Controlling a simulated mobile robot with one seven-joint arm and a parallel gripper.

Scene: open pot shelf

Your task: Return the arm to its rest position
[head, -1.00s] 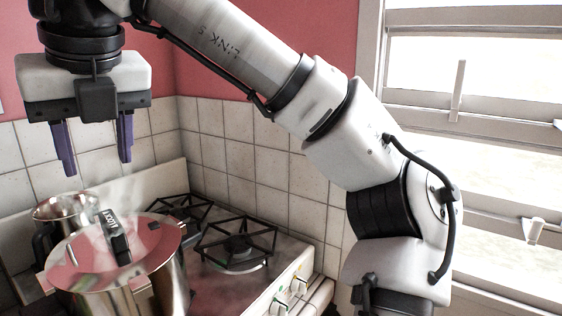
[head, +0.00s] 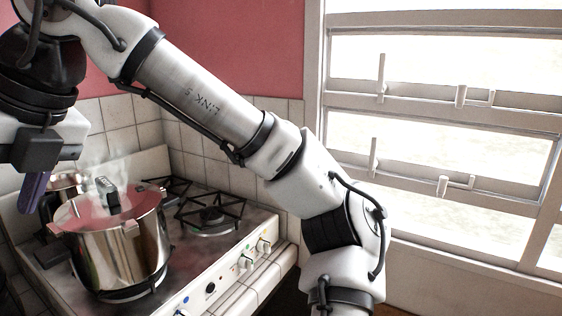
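My gripper (head: 32,190) is at the left edge of the head view, pointing down. Only one purple finger shows clearly; the other is out of the frame, so its opening cannot be judged. My arm (head: 205,95) runs from the lower middle up to the upper left and bends down to the gripper. The gripper appears in front of and to the left of a steel pot (head: 125,252) with a glass-like reddish lid.
The pot stands on a white gas stove (head: 215,265) with black burner grates (head: 212,212) and knobs. A smaller metal pot (head: 67,184) stands behind it. Steam rises there. A window (head: 440,130) is at the right, and a tiled wall (head: 205,155) is behind the stove.

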